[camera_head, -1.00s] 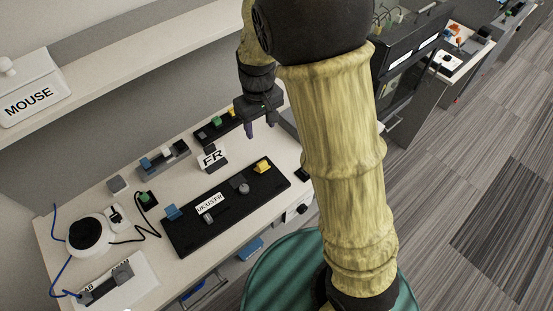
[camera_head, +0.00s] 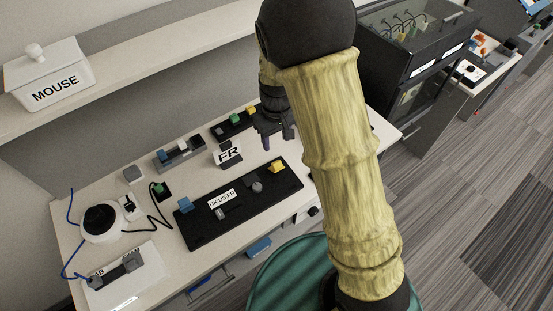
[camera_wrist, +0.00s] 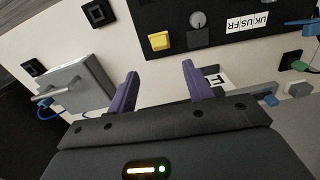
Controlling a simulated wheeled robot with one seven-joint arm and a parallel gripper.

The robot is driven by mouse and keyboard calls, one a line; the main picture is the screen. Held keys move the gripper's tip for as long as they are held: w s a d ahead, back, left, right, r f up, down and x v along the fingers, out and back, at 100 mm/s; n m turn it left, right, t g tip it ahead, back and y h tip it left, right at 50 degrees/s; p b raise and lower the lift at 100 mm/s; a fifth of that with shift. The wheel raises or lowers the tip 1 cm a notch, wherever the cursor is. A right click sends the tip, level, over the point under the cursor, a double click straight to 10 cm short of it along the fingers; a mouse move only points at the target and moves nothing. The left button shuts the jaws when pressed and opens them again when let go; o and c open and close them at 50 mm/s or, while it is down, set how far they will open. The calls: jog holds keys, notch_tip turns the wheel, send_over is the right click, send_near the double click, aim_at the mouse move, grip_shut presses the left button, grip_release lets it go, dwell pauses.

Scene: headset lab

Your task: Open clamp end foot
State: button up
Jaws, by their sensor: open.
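I cannot tell for sure which part is the clamp end foot. A black board (camera_head: 240,208) lies on the white desk, with a yellow block (camera_head: 277,166), a grey knob, a blue block and a UK US FR label (camera_head: 222,198). In the wrist view the board's yellow block (camera_wrist: 160,41) is ahead of my gripper (camera_wrist: 160,72). A grey box with a lever-like handle (camera_wrist: 78,85) is to the left. My gripper (camera_head: 277,139) is open and empty, its purple fingers apart above the desk, behind the board's right end.
A grey holder (camera_head: 180,154) and a black strip with coloured blocks (camera_head: 234,123) are behind. A white round device (camera_head: 101,222) with cables is at left. A shelf with a MOUSE box (camera_head: 48,75) is above.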

aim_at(277, 162)
notch_tip(277, 162, down, 11)
jog(key=shift+f+p, duration=0.15)
jog(key=shift+p, duration=0.2)
jog(key=shift+s, duration=0.15)
jog(key=shift+d, duration=0.1)
jog(key=c, duration=0.7)
jog(key=shift+c, duration=1.4)
